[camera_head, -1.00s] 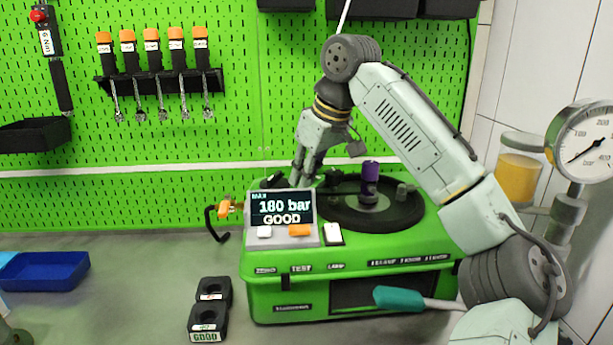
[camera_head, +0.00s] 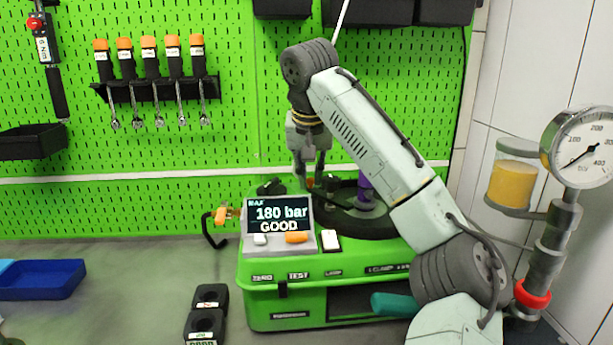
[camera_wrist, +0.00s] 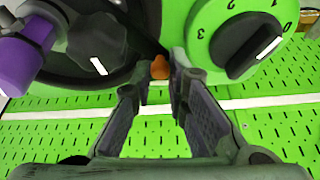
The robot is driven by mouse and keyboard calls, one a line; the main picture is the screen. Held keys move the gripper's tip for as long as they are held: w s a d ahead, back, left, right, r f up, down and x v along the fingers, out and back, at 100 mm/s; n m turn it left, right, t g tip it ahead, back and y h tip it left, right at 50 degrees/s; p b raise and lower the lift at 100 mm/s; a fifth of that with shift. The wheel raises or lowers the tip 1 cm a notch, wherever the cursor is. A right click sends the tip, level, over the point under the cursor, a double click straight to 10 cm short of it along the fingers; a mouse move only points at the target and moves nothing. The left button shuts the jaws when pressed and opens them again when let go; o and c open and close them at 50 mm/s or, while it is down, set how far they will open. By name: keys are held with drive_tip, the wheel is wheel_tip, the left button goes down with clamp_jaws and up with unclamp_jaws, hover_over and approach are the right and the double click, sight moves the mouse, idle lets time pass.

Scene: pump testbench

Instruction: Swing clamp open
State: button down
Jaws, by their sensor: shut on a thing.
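The green pump testbench (camera_head: 285,270) stands on the bench, with a black round plate and an upright purple part (camera_head: 366,190) behind its display. My gripper (camera_head: 313,185) points down behind the display, left of the purple part. In the wrist view its two fingers (camera_wrist: 160,80) are around a small orange-tipped piece (camera_wrist: 160,68), which looks like the clamp's handle end. The purple part (camera_wrist: 25,55) and a black knob with a white mark (camera_wrist: 97,45) lie to the left there. The rest of the clamp is hidden by my fingers and the display.
The display (camera_head: 279,216) reads 180 bar GOOD. A numbered dial (camera_wrist: 245,42) sits close right of my fingers in the wrist view. A gauge (camera_head: 585,148) and a jar (camera_head: 513,178) stand at the right.

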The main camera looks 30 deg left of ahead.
sight(314, 191)
drive_tip(key=shift+w+d+m+t+h, duration=0.15)
drive_tip(key=shift+w+d+m+h, duration=0.3)
drive_tip(key=shift+m, duration=0.85)
drive_tip(key=shift+w+d+m+t+h, duration=0.15)
drive_tip(key=shift+w+m+h, duration=0.45)
drive_tip(key=shift+m, duration=0.7)
drive_tip(key=c, duration=1.8)
unclamp_jaws()
drive_tip(key=shift+c, duration=0.2)
drive_tip(key=v, duration=0.7)
drive_tip(key=shift+r, duration=0.3)
drive_tip(key=shift+s+f, duration=0.1)
